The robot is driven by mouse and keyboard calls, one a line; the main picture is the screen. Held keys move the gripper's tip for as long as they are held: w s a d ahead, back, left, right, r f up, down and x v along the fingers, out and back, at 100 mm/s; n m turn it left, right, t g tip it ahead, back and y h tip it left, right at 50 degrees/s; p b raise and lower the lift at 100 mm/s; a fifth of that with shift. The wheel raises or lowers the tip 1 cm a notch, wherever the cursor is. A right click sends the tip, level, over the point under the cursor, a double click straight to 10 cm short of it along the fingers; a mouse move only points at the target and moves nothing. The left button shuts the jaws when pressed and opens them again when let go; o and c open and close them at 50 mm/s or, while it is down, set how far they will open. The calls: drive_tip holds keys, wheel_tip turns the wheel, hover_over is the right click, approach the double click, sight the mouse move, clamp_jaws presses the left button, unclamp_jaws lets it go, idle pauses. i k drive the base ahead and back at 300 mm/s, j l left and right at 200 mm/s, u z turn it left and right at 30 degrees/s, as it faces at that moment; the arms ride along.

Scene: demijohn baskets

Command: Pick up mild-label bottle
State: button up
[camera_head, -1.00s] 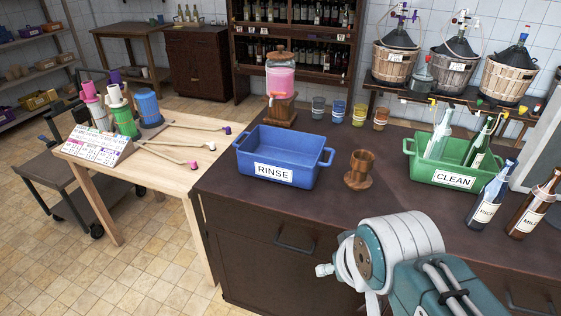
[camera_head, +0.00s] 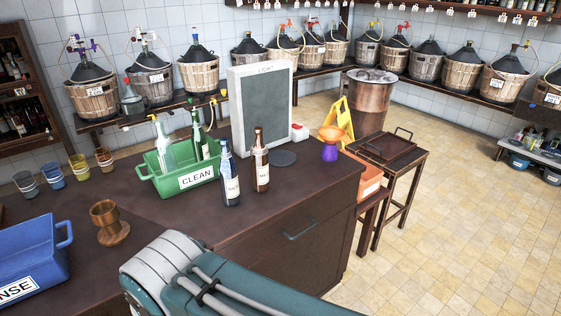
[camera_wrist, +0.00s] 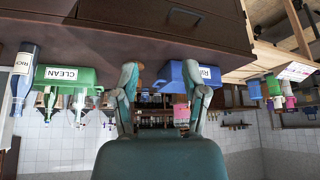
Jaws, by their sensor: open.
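The brown bottle with a white label (camera_head: 260,162) stands upright on the dark counter; its label begins "MI" in the earlier head view, and is too small to read now. Beside it on the left stands a bluish bottle with a white label (camera_head: 230,178); in the wrist view this bottle (camera_wrist: 21,82) shows "RICH". My gripper (camera_wrist: 160,70) is open and empty in the upside-down wrist view, its two fingers spread apart. It is away from both bottles, which lie off to the left there. I cannot make out the brown bottle in the wrist view.
The green CLEAN bin (camera_head: 164,184) with bottles is just left of the bluish bottle. A grey board (camera_head: 262,100) stands behind. The blue RINSE bin (camera_head: 30,262) and wooden cup (camera_head: 105,222) are left.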

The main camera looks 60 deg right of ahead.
sight(258, 152)
drive_tip(key=z, duration=1.5)
drive_tip(key=i+l+z, duration=0.1)
drive_tip(key=i+l+u, duration=0.35)
drive_tip(key=l, duration=0.2)
drive_tip(key=i+l+u, duration=0.15)
drive_tip(key=l, duration=0.2)
drive_tip(key=i, duration=0.05)
